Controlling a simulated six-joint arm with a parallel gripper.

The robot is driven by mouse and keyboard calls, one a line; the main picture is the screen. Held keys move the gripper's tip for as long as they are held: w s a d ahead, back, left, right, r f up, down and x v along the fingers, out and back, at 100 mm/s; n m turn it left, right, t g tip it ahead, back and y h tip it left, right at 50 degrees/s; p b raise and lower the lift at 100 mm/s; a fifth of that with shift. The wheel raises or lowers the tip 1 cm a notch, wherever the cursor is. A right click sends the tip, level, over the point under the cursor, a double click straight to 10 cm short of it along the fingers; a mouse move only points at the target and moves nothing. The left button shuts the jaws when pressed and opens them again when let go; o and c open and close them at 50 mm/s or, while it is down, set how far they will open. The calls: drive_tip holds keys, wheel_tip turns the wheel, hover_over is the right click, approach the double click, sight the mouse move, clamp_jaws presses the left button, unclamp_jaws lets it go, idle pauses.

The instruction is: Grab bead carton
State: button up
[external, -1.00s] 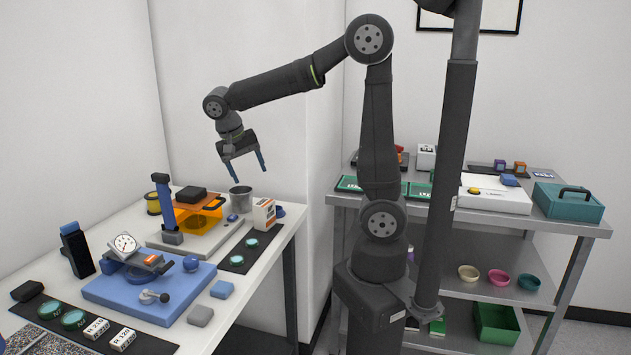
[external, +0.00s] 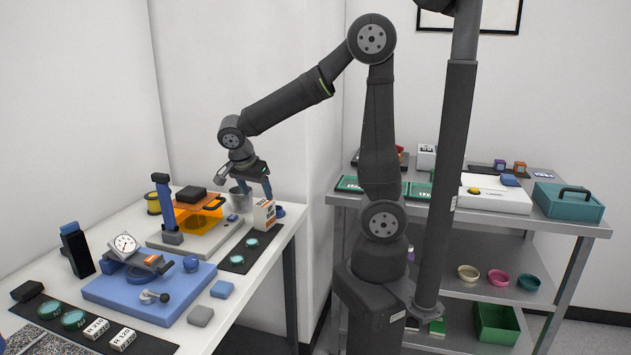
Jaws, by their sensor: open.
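The bead carton, a small white box with an orange panel and dark print (external: 264,214), stands upright near the right edge of the white table. My gripper (external: 256,192) is open with its blue fingers pointing down. It is low over the back right of the table, close to the carton's top. The right fingertip appears right at the carton's upper edge; I cannot tell whether it touches. The left finger is partly in front of the metal cup. Nothing is seen between the fingers.
A metal cup (external: 241,200) stands just behind and left of the carton. An instrument with an orange shield (external: 203,215) stands to the left. A dark mat with green-topped discs (external: 236,262) lies in front.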

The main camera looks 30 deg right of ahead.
sight(262, 204)
drive_tip(key=x, duration=0.5)
drive_tip(key=shift+w+d+f, duration=0.1)
drive_tip(key=shift+f, duration=0.05)
drive_tip(key=shift+x, duration=2.7)
drive_tip(key=shift+w+d, duration=0.1)
drive_tip(key=shift+w, duration=0.05)
drive_tip(key=shift+c, duration=0.2)
drive_tip(key=c, duration=1.1)
